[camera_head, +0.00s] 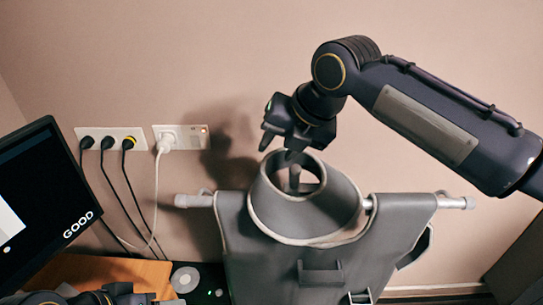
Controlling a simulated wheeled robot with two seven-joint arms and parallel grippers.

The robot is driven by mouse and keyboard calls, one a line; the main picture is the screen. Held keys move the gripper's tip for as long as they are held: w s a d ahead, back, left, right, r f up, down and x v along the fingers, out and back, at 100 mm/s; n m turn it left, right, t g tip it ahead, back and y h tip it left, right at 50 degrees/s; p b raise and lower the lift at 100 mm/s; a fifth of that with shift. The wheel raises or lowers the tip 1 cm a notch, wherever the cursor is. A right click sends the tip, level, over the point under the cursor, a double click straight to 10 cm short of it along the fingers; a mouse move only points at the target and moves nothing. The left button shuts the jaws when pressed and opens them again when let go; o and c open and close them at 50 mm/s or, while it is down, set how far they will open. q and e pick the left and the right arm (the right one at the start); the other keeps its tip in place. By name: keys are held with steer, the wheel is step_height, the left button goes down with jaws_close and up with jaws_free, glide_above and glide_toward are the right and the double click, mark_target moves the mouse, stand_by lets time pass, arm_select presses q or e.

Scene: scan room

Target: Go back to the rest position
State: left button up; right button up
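My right gripper (279,147) hangs from the arm that comes in from the right, just above the collar of a grey apron-like garment (330,262). Its fingers are apart, with nothing seen between them. The garment hangs on a horizontal metal rail (203,200), and a grey post (294,179) shows inside the collar. Whether the gripper touches the collar is hard to tell. Dark parts of my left arm show at the bottom left edge; the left gripper's fingers cannot be made out.
A monitor marked GOOD (38,205) stands at the left, by a wooden desk top (125,272). Wall sockets (112,134) with plugged cables are behind it. A small round grey device (185,279) lies by the desk. The wall above and left of the gripper is clear.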

steer(key=s+d+f+m, duration=0.1)
steer(key=s+d+m, duration=0.1)
steer(key=d+m, duration=0.1)
steer(key=s+d+f+m+h, duration=0.1)
steer(key=s+d+m, duration=0.1)
steer(key=d+m, duration=0.1)
steer(key=s+d+f+m, duration=0.1)
steer(key=s+d+m, duration=0.1)
steer(key=d+m, duration=0.1)
steer(key=shift+s+d+f+m+h, duration=0.1)
steer(key=shift+d+f+m+h, duration=0.25)
steer(key=shift+m, duration=0.55)
steer(key=s+d+f+m, duration=0.5)
steer(key=s+f+m, duration=0.2)
steer(key=m, duration=0.6)
steer(key=s+d+f+m+t, duration=0.1)
steer(key=s+d+f+m, duration=0.4)
steer(key=m, duration=0.8)
steer(key=shift+s+d+f+y, duration=0.2)
steer(key=shift+s+f+y, duration=0.25)
steer(key=shift+s+f, duration=1.35)
steer(key=shift+s+r, duration=0.2)
steer(key=shift+r, duration=0.05)
